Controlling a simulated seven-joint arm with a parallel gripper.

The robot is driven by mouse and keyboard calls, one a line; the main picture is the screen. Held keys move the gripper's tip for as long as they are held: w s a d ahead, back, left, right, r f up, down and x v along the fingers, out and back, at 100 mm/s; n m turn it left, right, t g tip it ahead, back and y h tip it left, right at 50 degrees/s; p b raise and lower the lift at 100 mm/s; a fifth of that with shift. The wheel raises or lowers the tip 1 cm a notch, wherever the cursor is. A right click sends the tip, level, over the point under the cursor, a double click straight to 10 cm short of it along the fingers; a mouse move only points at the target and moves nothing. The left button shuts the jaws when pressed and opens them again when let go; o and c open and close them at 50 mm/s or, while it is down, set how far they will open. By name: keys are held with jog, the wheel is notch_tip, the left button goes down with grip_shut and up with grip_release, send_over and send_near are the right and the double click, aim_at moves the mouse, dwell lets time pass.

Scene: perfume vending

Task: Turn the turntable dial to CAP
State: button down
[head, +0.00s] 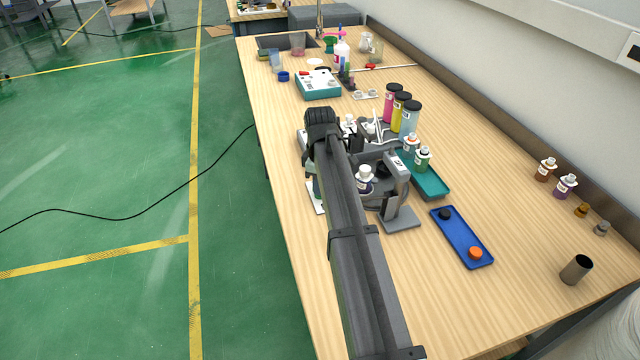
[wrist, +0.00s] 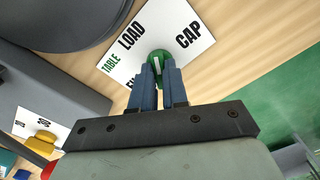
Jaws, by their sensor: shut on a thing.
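In the wrist view, a green round dial (wrist: 158,56) sits on a white plate (wrist: 188,22) that reads TABLE, with labels LOAD and CAP. A third label is mostly hidden by my gripper. My gripper (wrist: 158,72) has its blue fingers closed on the dial. A pale mark shows on the dial between the fingertips; which label it points to I cannot tell. In the head view, the edge of a white plate (head: 316,197) shows left of my arm, which hides the dial. The grey turntable machine (head: 399,187) stands right of my arm, with a white-capped bottle (head: 364,180) in it.
In the wrist view, another white plate with a yellow knob (wrist: 40,142) lies at lower left. In the head view, a teal tray (head: 432,183) with bottles and a blue tray (head: 461,238) with caps stand to the right. The table's left edge is close to the plate.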

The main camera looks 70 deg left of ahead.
jog(key=m, duration=0.5)
jog(key=shift+m, duration=0.3)
jog(key=m, duration=0.5)
jog(key=shift+m, duration=0.4)
jog(key=c, duration=1.1)
grip_release()
jog(key=shift+c, duration=0.2)
notch_tip(320, 180, up, 14)
jog(key=shift+f, duration=0.15)
